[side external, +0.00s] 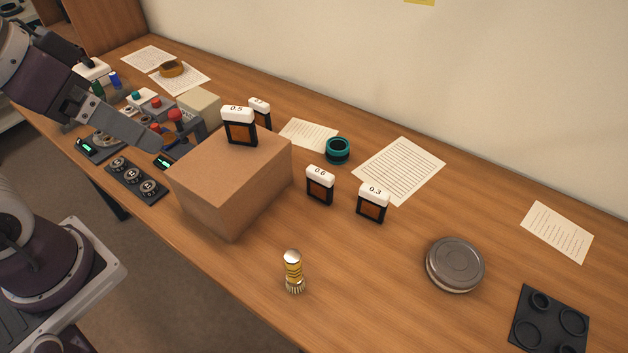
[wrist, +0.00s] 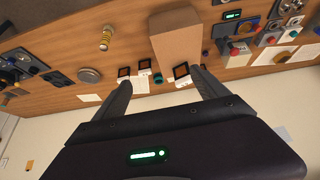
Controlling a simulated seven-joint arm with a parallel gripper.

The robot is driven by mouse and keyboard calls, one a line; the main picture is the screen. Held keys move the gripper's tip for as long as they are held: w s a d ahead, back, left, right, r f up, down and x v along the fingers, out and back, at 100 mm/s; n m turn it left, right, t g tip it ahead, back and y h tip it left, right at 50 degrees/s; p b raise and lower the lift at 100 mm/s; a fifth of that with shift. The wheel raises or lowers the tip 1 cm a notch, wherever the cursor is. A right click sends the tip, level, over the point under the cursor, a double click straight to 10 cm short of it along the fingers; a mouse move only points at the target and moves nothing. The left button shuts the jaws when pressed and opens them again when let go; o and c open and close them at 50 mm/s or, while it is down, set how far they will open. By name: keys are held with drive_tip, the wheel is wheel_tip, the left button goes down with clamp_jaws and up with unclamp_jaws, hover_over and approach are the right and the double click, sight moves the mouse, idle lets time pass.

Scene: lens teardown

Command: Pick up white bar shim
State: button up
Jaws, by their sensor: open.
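Several dark-framed shims with brown windows and white top bars stand upright. One marked 0.5 (side external: 240,127) is on top of the cardboard-brown box (side external: 225,190), and another (side external: 260,112) is just behind it, partly hidden. Shims marked 0.6 (side external: 320,186) and 0.3 (side external: 373,203) stand on the table right of the box. I cannot tell which one the task means. My gripper (side external: 155,143) is at the left, beside the box, open and apart from the shims. In the wrist view its fingers (wrist: 162,77) are spread and empty, with the 0.5 shim (wrist: 181,71) farther off.
A teal ring (side external: 338,150), papers (side external: 400,170), a grey round lid (side external: 455,264) and a black tray (side external: 533,333) lie to the right. Control boxes with knobs (side external: 134,180) crowd the left.

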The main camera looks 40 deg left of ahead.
drive_tip(key=w+d+f+t+h, duration=0.15)
drive_tip(key=w+d, duration=0.25)
drive_tip(key=w, duration=0.7)
drive_tip(key=n+t+y, duration=0.1)
drive_tip(key=n+t, duration=0.1)
drive_tip(key=t, duration=0.1)
hover_over(320, 182)
drive_tip(key=s, duration=0.1)
wheel_tip(320, 182, down, 17)
drive_tip(key=f+t, duration=0.1)
drive_tip(key=f, duration=0.2)
drive_tip(key=s+f+m+t, duration=0.1)
drive_tip(key=f, duration=0.2)
drive_tip(key=f+t+y, duration=0.1)
drive_tip(key=f, duration=0.2)
drive_tip(key=shift+s+f+m, duration=0.15)
drive_tip(key=shift+f+m, duration=0.05)
drive_tip(key=shift+m, duration=0.2)
drive_tip(key=x, duration=0.6)
drive_tip(key=shift+w+a+f, duration=0.3)
drive_tip(key=shift+a+f, duration=0.1)
drive_tip(key=c, duration=1.4)
